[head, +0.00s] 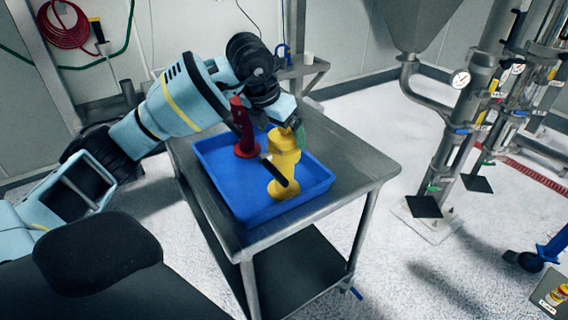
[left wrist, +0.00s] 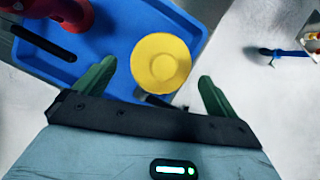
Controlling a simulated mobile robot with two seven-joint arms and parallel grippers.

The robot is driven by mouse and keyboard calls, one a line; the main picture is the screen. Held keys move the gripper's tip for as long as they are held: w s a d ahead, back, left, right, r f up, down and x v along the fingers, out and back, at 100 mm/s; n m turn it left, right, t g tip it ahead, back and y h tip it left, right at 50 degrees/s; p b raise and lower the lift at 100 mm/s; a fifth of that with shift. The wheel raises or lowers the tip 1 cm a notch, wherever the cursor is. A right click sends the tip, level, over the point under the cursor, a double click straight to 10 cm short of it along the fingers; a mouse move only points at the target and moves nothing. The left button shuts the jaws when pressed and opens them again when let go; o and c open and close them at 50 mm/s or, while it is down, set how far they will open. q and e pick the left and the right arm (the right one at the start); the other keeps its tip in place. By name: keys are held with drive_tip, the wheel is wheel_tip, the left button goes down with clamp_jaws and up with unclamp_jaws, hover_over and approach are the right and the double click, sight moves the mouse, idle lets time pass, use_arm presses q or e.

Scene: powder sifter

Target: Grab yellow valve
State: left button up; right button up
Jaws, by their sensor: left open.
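The yellow valve (head: 284,160) stands upright in the blue tray (head: 213,182) on the metal table, with a dark handle sticking out of its side. In the left wrist view its round yellow top (left wrist: 161,63) lies just ahead of and between the green fingers. My left gripper (head: 297,130) is open at the valve's upper part, with a green finger showing beside it. In the left wrist view the open gripper (left wrist: 155,85) has nothing clamped. Contact with the valve cannot be told. My right gripper is not in view.
A red valve (head: 243,135) stands in the tray left of the yellow one, close to my left wrist; it also shows in the left wrist view (left wrist: 62,12). The steel table (head: 345,160) has bare room at its right. Steel pipework (head: 450,140) stands at the right.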

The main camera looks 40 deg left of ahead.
sight(285, 160)
use_arm(q)
drive_tip(key=shift+x, duration=2.55)
drive_tip(key=shift+s, duration=0.1)
drive_tip(key=c, duration=2.1)
drive_tip(key=shift+r, duration=0.1)
clamp_jaws()
